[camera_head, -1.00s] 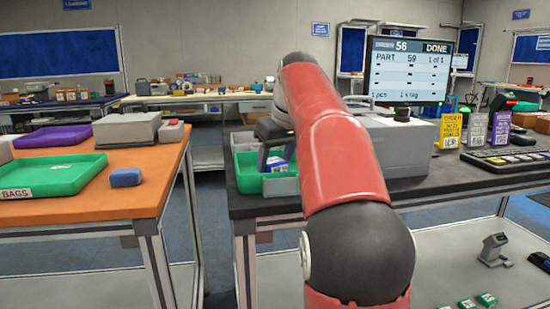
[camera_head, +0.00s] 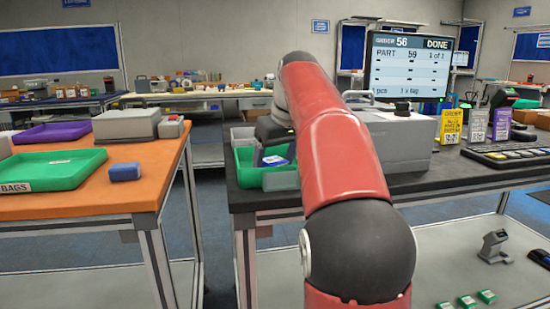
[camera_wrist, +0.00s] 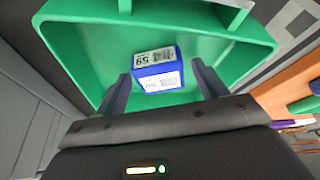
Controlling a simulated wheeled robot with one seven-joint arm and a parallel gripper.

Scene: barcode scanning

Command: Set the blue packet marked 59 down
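The blue packet (camera_wrist: 158,72) lies in the green bin (camera_wrist: 240,28), its white label reading 59 upside down in the wrist view. In the head view the packet (camera_head: 275,161) shows only partly, below my gripper (camera_head: 264,152), inside the green bin (camera_head: 240,180) on the dark bench. In the wrist view my gripper (camera_wrist: 161,80) is open, with one finger on each side of the packet and a gap visible at the right. My red arm hides part of the bin in the head view.
A monitor (camera_head: 408,68) reads order 56, DONE, part 59, 1 of 1. A grey machine (camera_head: 400,140) stands right of the bin. The orange table (camera_head: 130,195) at left holds a green tray (camera_head: 55,170) and a blue block (camera_head: 125,172).

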